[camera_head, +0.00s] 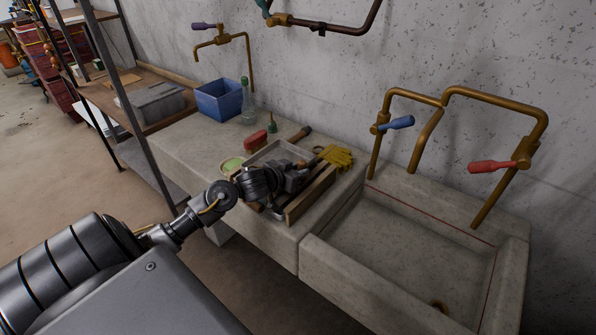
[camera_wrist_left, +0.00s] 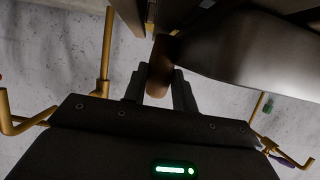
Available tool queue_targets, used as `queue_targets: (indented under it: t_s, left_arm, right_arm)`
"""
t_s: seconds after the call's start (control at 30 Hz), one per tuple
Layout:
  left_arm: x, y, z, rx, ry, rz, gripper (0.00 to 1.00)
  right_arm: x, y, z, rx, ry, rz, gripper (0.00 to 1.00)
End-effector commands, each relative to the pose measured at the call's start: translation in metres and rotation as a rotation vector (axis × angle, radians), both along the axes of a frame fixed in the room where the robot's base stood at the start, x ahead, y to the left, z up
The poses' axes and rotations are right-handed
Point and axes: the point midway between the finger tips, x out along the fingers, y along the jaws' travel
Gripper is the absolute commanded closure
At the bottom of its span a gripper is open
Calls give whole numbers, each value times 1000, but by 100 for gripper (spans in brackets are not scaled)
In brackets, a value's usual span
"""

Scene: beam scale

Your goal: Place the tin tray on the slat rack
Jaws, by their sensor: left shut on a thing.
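The tin tray (camera_head: 268,153) is a shallow grey metal tray on the stone counter, its far rim showing. The slat rack (camera_head: 312,196) shows as brown wooden slats at the tray's near and right sides. My left gripper (camera_head: 292,178) is above them and hides much of both. I cannot tell how the tray bears on the rack. In the left wrist view, my left gripper (camera_wrist_left: 159,88) is shut on a brown rounded handle-like piece (camera_wrist_left: 159,66). A large smooth grey surface (camera_wrist_left: 235,55) lies beside it; I cannot tell whether they belong together. My right gripper is out of view.
Yellow gloves (camera_head: 338,157), a red brush-like block (camera_head: 256,140) and a green dish (camera_head: 232,164) lie around the tray. A blue box (camera_head: 219,100) and a clear bottle (camera_head: 248,112) stand further back. The stone sink (camera_head: 400,240) is right, below brass taps.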

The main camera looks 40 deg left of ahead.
Motion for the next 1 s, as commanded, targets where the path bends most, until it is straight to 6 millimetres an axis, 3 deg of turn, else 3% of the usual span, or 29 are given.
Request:
queue_targets:
  t_s: [0.17,0.2,0.33,0.67,0.83,1.0]
  left_arm:
    - [0,0,-2,0,-2,0,100]
    - [0,0,-2,0,0,0,68]
    - [0,0,-2,0,0,0,51]
    - [0,0,2,1,-1,1,51]
    - [-22,0,9,2,0,-2,51]
    - [-57,-1,23,4,2,-3,51]
  right_arm:
    - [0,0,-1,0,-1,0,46]
    - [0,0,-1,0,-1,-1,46]
    - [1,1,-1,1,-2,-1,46]
    - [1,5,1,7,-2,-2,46]
    - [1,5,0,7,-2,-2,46]
    - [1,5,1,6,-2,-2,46]
